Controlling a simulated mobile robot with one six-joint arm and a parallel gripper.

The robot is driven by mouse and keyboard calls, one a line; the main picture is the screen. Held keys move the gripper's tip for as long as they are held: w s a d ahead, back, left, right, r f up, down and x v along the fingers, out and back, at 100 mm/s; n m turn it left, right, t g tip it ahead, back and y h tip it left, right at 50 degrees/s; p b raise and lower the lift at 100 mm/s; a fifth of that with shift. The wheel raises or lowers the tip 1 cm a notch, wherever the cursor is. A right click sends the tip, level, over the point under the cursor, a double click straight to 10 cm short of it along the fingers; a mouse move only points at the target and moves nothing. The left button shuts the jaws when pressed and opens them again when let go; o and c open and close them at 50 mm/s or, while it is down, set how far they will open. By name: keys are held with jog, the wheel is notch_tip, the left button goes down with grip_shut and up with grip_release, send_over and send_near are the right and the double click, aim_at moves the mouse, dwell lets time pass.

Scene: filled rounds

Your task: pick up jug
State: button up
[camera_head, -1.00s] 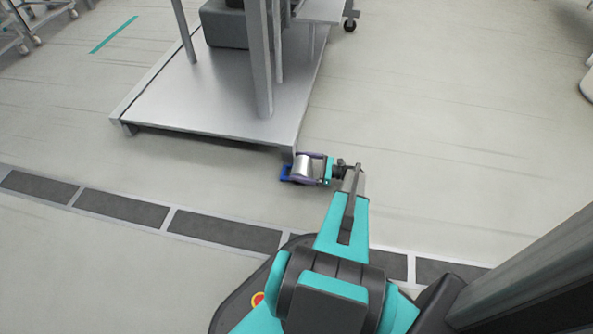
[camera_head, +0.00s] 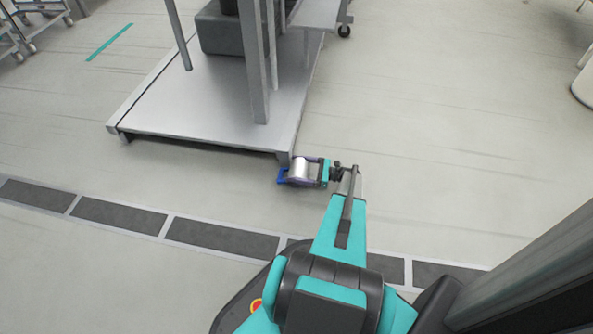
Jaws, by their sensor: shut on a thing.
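The jug (camera_head: 300,170) is a small silvery metal cylinder with a blue part (camera_head: 282,176) on its left side. My gripper (camera_head: 305,172) reaches in from the right and is shut on the jug, with its fingers along the jug's sides. The jug is near the front right corner of a low metal platform. I cannot tell whether it touches the platform or how high it is above the floor.
The low metal platform (camera_head: 190,115) with upright posts and a dark grey box (camera_head: 222,32) stands behind and left. Dark floor panels (camera_head: 222,237) run across the front. Open floor (camera_head: 440,130) lies to the right. Wheeled frames stand at the upper left.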

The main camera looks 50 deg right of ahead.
jog(key=shift+r, duration=0.65)
jog(key=shift+s+d+r+p, duration=0.1)
jog(key=shift+d+r+p, duration=0.1)
jog(key=shift+p, duration=0.25)
jog(key=s+d+r+b, duration=0.1)
jog(key=s+d+b, duration=0.4)
jog(key=s+d, duration=0.5)
jog(key=shift+s+d, duration=0.2)
jog(key=shift+d, duration=0.6)
jog(key=shift+s, duration=0.15)
